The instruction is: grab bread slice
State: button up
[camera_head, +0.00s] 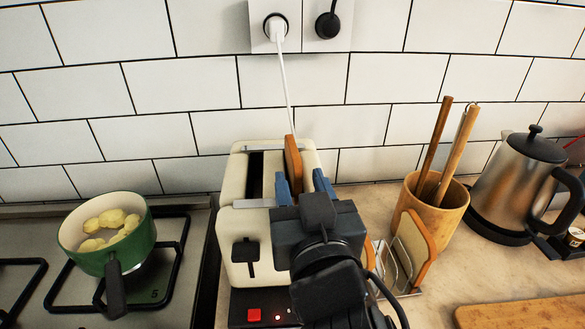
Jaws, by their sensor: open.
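A brown-crusted bread slice (293,160) stands upright and edge-on in the right slot of the cream toaster (241,215), its upper part sticking out. The toaster's left slot looks dark and empty. My gripper (303,185) is over the right part of the toaster, its two blue fingers apart with nothing visibly held. In the picture the slice shows just beyond and between the fingers; I cannot tell whether they touch it. My gripper hides the lower part of the slice and the toaster's front right. Another bread slice (414,245) leans in a wire rack (399,273) to the right.
A wooden holder (452,205) with wooden utensils stands behind the rack, close to my gripper's right. A steel kettle (517,180) is farther right, and a cutting board (520,314) lies in front. A green pot (131,250) with yellow pieces sits on the stove at left.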

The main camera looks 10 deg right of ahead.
aim_at(299, 176)
jog(key=shift+w+r+p, duration=0.1)
jog(key=shift+w+p, duration=0.25)
jog(key=shift+w, duration=1.55)
jog(key=shift+c, duration=0.3)
grip_shut()
